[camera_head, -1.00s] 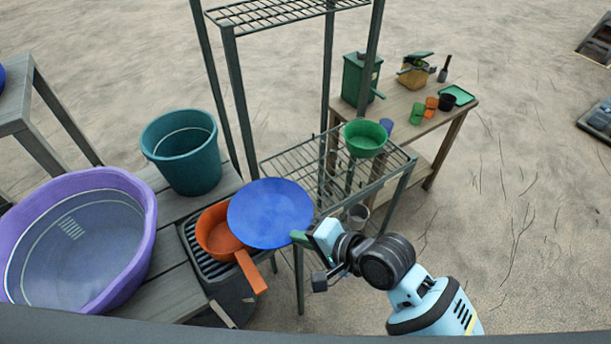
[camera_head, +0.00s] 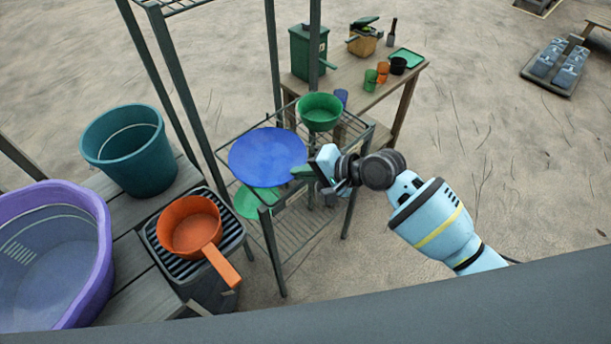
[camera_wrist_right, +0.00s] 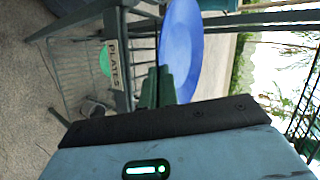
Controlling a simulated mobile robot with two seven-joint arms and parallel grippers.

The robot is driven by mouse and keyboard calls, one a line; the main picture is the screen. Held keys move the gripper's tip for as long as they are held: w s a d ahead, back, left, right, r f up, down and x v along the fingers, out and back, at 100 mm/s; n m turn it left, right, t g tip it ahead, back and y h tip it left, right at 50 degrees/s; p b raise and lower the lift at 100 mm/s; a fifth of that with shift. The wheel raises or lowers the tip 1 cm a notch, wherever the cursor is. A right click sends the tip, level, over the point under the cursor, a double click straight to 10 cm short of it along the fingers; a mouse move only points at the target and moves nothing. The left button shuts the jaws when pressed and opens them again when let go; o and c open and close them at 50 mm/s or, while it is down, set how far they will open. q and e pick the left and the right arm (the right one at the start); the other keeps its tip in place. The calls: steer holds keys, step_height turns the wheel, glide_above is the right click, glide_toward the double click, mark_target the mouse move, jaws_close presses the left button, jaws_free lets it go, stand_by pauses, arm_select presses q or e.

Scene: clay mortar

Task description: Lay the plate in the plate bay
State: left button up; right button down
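The blue plate (camera_head: 267,157) is in the air over the left part of the wire rack (camera_head: 228,134), roughly flat in the head view. My right gripper (camera_head: 303,171) is shut on its right rim. In the right wrist view the plate (camera_wrist_right: 183,45) appears edge-tilted beyond the green fingers (camera_wrist_right: 157,88). A sign reading "PLATES" (camera_wrist_right: 115,63) is on the rack's frame there. A green round piece (camera_head: 253,203) sits lower in the rack, partly hidden by the plate. The plate covers much of the shelf beneath it. My left gripper is out of view.
A green bowl (camera_head: 320,111) stands on the rack's right side. An orange pan (camera_head: 190,227) rests on a ribbed dark stand (camera_head: 157,243) at left, beside a teal bucket (camera_head: 130,150) and purple tub (camera_head: 95,255). Rack posts (camera_head: 178,80) rise behind the plate. Cups stand on the back table.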

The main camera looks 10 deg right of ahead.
steer(key=shift+w, duration=0.15)
steer(key=f, duration=0.3)
steer(key=shift+w+d+f+b, duration=0.2)
steer(key=shift+w+d+b, duration=0.1)
steer(key=shift+w+d, duration=0.1)
steer(key=shift+f, duration=0.15)
steer(key=c, duration=2)
jaws_free()
steer(key=shift+o, duration=0.2)
